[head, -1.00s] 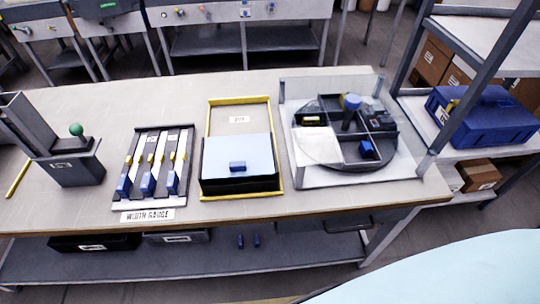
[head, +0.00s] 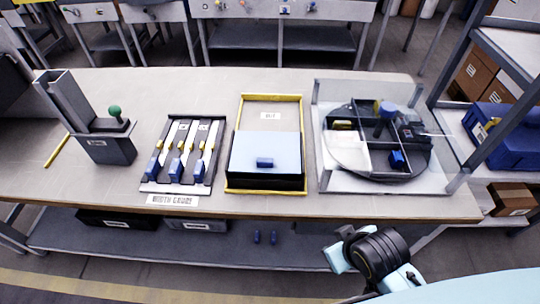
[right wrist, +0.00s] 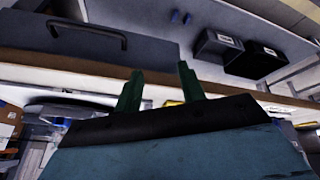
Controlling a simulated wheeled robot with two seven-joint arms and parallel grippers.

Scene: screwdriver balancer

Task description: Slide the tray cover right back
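The tray (head: 235,172) has a yellow rim and dark front wall and sits mid-bench in the head view. Its pale blue cover (head: 265,146) lies over the front part, leaving the labelled rear part uncovered. A small blue handle (head: 265,162) stands on the cover. My right arm shows at the lower right of the head view, in front of the bench and well apart from the cover. In the right wrist view my right gripper (right wrist: 158,88) has two green fingers spread apart with nothing between them. My left gripper is not in view.
A rack of width gauges (head: 182,153) stands left of the tray. A round divided turntable (head: 375,140) in a clear-walled frame stands close on its right. A grey fixture with a green knob (head: 114,111) is at the left. A shelf unit stands at the far right.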

